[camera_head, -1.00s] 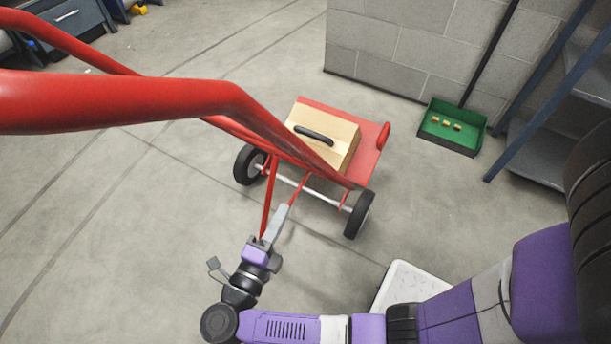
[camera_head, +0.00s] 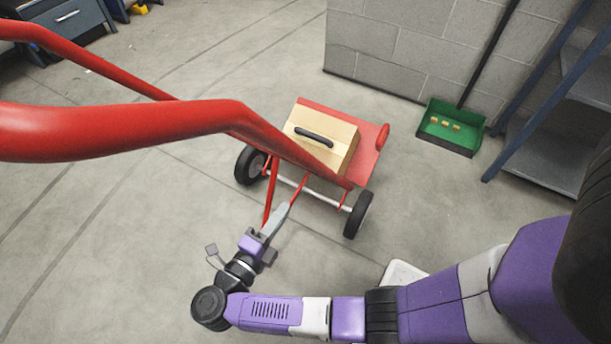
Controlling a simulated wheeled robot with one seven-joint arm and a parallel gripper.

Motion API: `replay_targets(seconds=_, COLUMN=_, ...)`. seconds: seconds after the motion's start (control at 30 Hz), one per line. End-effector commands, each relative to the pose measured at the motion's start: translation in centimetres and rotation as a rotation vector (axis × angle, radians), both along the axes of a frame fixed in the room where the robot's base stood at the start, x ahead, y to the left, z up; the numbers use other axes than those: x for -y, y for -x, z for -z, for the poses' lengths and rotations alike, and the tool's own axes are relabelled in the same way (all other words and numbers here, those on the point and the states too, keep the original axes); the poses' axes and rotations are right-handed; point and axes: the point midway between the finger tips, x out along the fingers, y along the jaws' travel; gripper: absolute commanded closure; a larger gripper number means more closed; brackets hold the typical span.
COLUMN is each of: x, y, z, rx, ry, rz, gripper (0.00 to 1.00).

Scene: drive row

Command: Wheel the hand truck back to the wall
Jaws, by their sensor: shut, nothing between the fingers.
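The red hand truck (camera_head: 120,128) stands tilted back, its long tubular handle reaching toward me on the left. It has two black wheels (camera_head: 250,165) on a pale axle. A light wooden box with a black handle (camera_head: 325,150) rests on its red toe plate (camera_head: 371,160). A grey block wall (camera_head: 420,50) stands behind it to the right. My gripper (camera_head: 279,212) is shut, low beside the red frame bars near the axle. I cannot tell whether its fingertips touch a bar.
A green dustpan (camera_head: 450,128) with small orange-brown pieces and a long black handle leans at the wall. A blue-grey shelf rack (camera_head: 540,150) stands at the right. A blue drawer cabinet (camera_head: 75,20) is at the far left. Open concrete floor lies left of the truck.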

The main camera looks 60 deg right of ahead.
Motion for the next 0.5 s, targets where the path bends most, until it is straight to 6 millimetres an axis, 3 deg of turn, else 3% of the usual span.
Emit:
replay_targets(seconds=0.1, x=0.6, y=0.1, z=-0.2, rx=-0.001, ry=0.001, rz=0.005, gripper=1.0)
replay_targets(seconds=0.5, x=8.4, y=-0.1, z=0.4, rx=-0.001, ry=-0.001, rz=0.005, gripper=1.0)
